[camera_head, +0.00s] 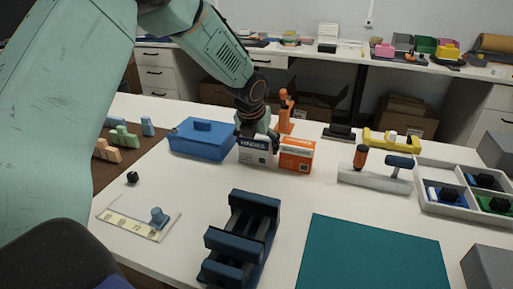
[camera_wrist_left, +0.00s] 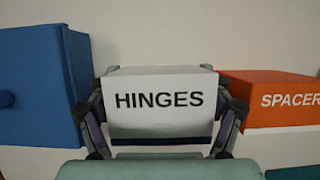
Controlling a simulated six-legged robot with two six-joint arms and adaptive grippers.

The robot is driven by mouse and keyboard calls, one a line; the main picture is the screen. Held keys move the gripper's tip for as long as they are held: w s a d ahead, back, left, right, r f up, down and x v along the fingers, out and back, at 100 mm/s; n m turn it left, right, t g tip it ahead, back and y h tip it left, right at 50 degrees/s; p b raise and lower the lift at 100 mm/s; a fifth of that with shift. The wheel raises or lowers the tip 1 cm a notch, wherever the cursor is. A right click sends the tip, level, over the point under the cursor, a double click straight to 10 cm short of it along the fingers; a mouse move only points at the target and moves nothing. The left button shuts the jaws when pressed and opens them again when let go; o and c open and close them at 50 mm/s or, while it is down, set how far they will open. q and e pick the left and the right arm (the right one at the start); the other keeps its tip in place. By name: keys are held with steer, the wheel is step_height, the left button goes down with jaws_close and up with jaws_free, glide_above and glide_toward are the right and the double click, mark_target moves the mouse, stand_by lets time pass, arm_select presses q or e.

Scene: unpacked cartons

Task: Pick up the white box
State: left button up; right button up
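The white box (camera_head: 257,152), labelled HINGES with a dark lower band, stands on the table between a blue box and an orange box. It also shows in the left wrist view (camera_wrist_left: 158,120), with its label facing the camera. My left gripper (camera_head: 257,138) is over it from above. In the left wrist view one finger is at each side of the box, very close to its edges. I cannot tell whether the fingers press on it or stand just apart. The gripper partly hides the box top in the head view. My right gripper is not in view.
A blue box (camera_head: 202,141) stands close on the left and an orange SPACER box (camera_head: 297,154) close on the right. An orange tool (camera_head: 285,112) stands behind. A dark blue rack (camera_head: 240,240) and a teal mat (camera_head: 372,255) lie in front.

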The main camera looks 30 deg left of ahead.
arm_select(q)
steer(key=c, duration=0.4)
steer(key=shift+r+p, duration=1.95)
steer(key=shift+r, duration=3.05)
steer(key=shift+c, duration=0.2)
